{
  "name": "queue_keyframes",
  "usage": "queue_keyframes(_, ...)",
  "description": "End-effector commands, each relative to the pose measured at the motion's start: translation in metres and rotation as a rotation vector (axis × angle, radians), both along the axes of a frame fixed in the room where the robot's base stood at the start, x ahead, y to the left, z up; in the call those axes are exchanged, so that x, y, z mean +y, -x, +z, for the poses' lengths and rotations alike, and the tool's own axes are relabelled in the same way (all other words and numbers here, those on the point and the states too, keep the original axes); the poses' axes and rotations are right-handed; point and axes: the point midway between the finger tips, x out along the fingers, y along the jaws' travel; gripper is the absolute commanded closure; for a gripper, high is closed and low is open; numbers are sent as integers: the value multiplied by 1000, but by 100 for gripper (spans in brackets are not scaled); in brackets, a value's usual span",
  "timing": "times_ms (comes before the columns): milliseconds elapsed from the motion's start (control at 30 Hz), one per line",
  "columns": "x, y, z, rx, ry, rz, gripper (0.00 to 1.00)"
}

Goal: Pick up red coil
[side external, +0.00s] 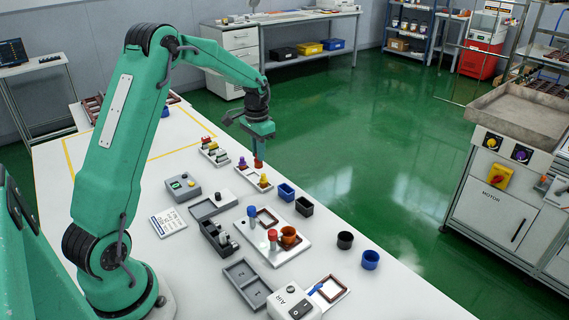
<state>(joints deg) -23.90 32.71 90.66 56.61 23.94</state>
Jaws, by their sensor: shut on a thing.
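My green gripper (259,146) points down above a small pale tray (246,174) near the middle of the table. The red coil (258,163) is a small red piece right under the gripper, between its jaws. The jaws are shut on it, though their tips are small and hard to make out. A purple piece (242,162) and a yellow piece (265,180) stand in the tray on either side of the red coil. I cannot tell whether the red coil's lower end touches the tray.
Blue (286,192) and black (305,206) bins stand right of the tray. Nearer are a white fixture plate (295,250) with red and blue posts, a grey tray (247,283) and round cups (345,240).

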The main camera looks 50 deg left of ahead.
Motion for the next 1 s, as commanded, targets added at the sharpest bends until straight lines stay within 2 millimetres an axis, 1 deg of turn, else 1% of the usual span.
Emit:
queue_keyframes(33,-11,1,6,-1,-1,-5,100)
queue_keyframes(200,-39,2,23,-1,0,-4,100)
queue_keyframes(400,-64,4,38,-1,0,-2,100)
queue_keyframes(600,-76,5,45,0,0,0,100)
queue_keyframes(1000,-78,5,46,0,0,1,100)
